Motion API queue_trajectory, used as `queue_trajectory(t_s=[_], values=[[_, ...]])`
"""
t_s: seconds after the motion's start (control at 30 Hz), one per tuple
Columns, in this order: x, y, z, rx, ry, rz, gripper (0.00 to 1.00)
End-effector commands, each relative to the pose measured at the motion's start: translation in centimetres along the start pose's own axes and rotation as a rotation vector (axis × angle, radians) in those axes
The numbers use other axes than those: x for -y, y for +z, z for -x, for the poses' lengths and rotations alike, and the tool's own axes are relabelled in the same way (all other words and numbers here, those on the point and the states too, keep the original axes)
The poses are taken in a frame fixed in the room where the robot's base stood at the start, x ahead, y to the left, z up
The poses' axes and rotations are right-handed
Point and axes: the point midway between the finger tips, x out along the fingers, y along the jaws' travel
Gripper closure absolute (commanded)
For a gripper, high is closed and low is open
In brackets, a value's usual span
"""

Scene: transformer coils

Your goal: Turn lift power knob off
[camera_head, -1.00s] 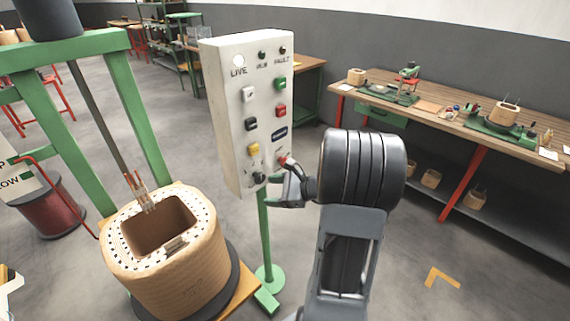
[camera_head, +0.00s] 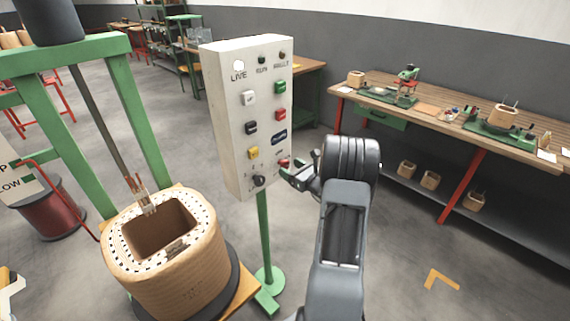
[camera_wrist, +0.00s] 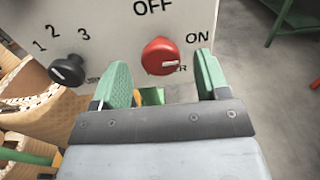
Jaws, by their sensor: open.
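The red power knob (camera_wrist: 160,57) sits low on the control panel's face, with OFF printed above it and ON to its right. Its white mark points to the right, toward ON. In the head view the knob (camera_head: 284,163) shows near the panel's lower right edge. My gripper (camera_wrist: 163,76) is open, its green fingers on the left and right of the knob with gaps on both sides. I cannot tell how deep the fingertips reach. In the head view my gripper (camera_head: 298,174) is at the panel's lower right. Part of the label under the knob is hidden.
A black selector knob (camera_wrist: 67,70) marked 1, 2, 3 is left of the red knob. The panel (camera_head: 232,110) has several buttons and a lit LIVE lamp (camera_head: 239,65). A wound coil (camera_head: 180,262) stands at lower left. A workbench (camera_head: 450,115) is at right; floor between is clear.

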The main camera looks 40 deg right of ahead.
Motion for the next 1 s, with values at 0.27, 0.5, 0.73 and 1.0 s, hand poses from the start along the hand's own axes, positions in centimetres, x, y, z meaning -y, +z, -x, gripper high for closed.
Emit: queue_trajectory(t_s=[0.27,0.5,0.73,1.0], values=[[0.0,0.0,-2.8,-0.001,0.002,0.001,0.32],[-0.1,0.0,-3.4,0.0,0.001,0.0,0.32],[-0.1,0.0,-3.3,-0.001,0.001,0.0,0.36],[-0.1,0.0,-3.3,-0.001,0.001,0.001,0.62]])
